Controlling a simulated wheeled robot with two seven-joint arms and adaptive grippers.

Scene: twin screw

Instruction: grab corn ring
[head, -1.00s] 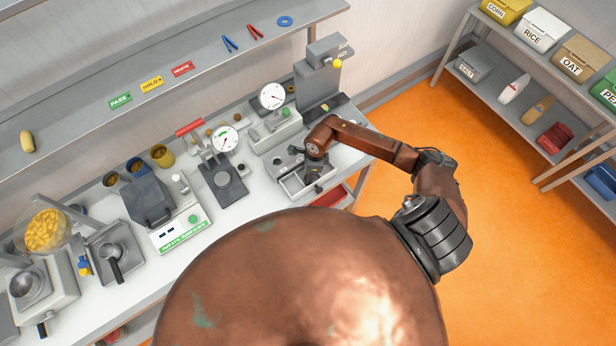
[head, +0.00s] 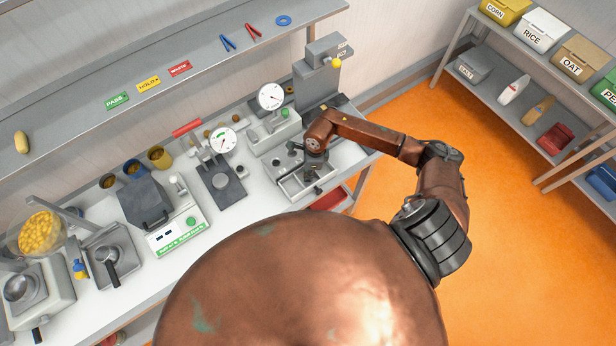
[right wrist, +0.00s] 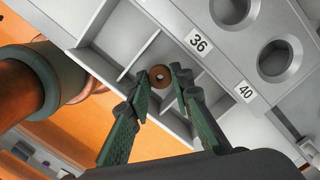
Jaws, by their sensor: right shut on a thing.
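A small brown ring (right wrist: 160,76) with a dark hole is between the fingertips of my right gripper (right wrist: 160,84) in the right wrist view. The green fingers touch it from both sides, so the gripper is shut on it. The ring is over the divided grey tray (right wrist: 127,40), by the 36 label. In the head view my right gripper (head: 312,172) is over the same tray at the right end of the bench, and the ring is too small to make out there. My left gripper is out of view.
A grey block with round holes labelled 36 (right wrist: 199,41) and 40 (right wrist: 245,92) adjoins the tray. Dial gauges (head: 271,97) stand left of and behind my arm. A red bin (head: 328,199) is below the bench.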

